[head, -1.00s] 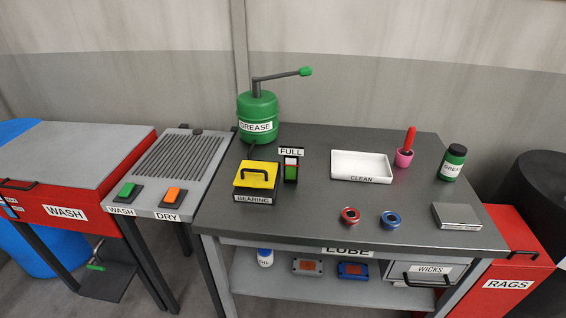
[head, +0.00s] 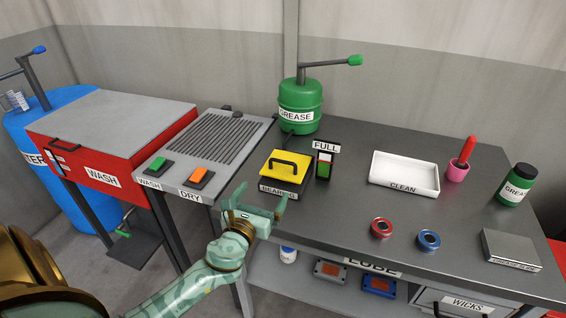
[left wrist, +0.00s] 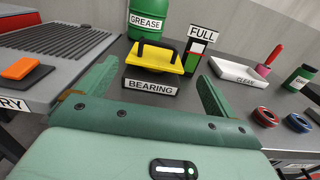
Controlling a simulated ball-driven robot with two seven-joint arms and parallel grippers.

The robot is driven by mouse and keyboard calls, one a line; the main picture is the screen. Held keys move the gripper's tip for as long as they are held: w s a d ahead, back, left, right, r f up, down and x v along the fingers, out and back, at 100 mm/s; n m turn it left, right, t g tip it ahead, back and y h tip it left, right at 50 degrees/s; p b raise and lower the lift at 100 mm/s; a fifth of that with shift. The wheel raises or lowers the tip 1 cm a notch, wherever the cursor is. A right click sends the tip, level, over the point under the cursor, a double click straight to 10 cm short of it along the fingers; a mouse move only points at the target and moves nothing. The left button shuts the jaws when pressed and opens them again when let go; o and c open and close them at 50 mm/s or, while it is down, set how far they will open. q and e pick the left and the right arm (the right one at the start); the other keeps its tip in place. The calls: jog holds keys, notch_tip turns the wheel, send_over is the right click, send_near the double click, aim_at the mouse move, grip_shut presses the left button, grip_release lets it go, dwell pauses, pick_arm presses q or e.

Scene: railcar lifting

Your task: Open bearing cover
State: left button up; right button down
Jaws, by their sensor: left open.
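The bearing box (head: 281,190) stands at the left front of the dark table, with a "BEARING" label on its front. Its yellow cover (head: 298,166) is on top and carries a black arched handle (head: 288,162). The cover looks closed. My left gripper (head: 260,196) is open and empty, just in front of and left of the box, apart from it. In the left wrist view the yellow cover (left wrist: 166,60) and its handle (left wrist: 158,47) lie ahead, between the two open fingers (left wrist: 152,92). My right gripper is not in view.
The green grease drum (head: 301,112) stands behind the box, and the FULL gauge (head: 324,163) stands close on its right. Left is the panel with the green (head: 158,164) and orange (head: 200,174) buttons. The white CLEAN tray (head: 404,174) is to the right. The table middle is clear.

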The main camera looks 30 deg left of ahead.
aim_at(282, 162)
pick_arm(q)
jog(key=b+x, duration=0.2)
jog(key=x, duration=1.2)
jog(key=shift+w+d+f, duration=0.1)
jog(key=shift+w, duration=0.7)
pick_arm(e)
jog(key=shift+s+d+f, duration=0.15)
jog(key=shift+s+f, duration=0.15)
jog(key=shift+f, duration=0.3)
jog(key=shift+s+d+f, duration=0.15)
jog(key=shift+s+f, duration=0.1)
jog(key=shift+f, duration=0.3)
